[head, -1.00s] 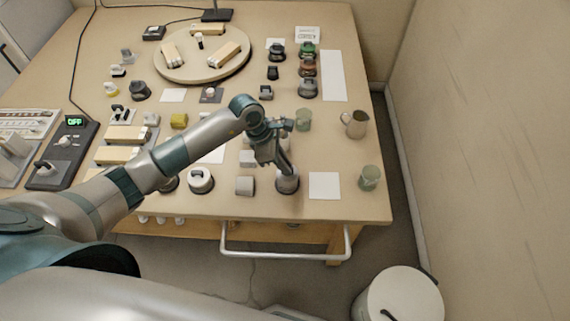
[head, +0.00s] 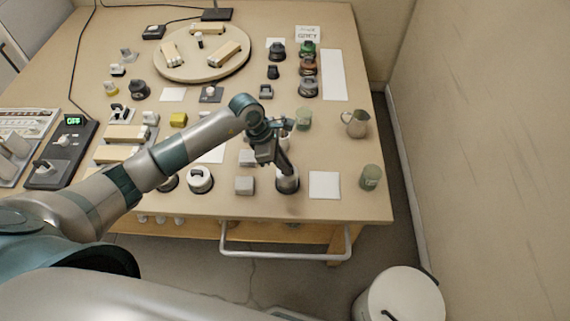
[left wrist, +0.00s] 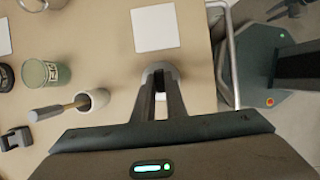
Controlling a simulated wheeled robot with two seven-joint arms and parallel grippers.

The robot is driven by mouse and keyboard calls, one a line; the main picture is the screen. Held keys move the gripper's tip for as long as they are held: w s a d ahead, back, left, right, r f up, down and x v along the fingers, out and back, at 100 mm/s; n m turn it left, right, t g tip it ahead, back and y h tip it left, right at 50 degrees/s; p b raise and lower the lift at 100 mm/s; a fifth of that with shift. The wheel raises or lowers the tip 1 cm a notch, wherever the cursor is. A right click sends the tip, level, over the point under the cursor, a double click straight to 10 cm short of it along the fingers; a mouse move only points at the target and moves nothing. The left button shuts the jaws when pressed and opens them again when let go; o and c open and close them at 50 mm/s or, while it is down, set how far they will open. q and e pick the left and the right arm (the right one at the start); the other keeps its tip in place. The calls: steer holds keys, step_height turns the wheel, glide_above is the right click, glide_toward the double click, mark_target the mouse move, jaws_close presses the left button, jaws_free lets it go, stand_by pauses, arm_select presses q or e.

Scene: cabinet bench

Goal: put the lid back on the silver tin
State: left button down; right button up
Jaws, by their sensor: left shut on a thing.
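The silver tin (head: 288,184) stands near the front edge of the bench, a small grey round thing directly below my left gripper (head: 286,168). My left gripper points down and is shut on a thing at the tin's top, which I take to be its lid. In the left wrist view the fingers (left wrist: 161,92) close over a grey round top (left wrist: 158,69). The fingers hide most of it, so I cannot tell whether the lid is seated on the tin or just above it.
A white square (head: 324,185) lies bare to the tin's right, with a green cup (head: 370,177) beyond it. A grey block (head: 245,186) and a white round container (head: 200,179) stand to the left. A white cup holding a wooden-handled tool (left wrist: 93,101) is close behind.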

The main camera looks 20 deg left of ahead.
stand_by(0.8)
stand_by(0.4)
arm_select(q)
steer(key=c, duration=1.2)
jaws_free()
steer(key=shift+r, duration=0.15)
steer(key=shift+r+p, duration=0.35)
steer(key=shift+r, duration=0.65)
steer(key=shift+r+p, duration=1.1)
steer(key=shift+r, duration=1.25)
steer(key=shift+c, duration=0.8)
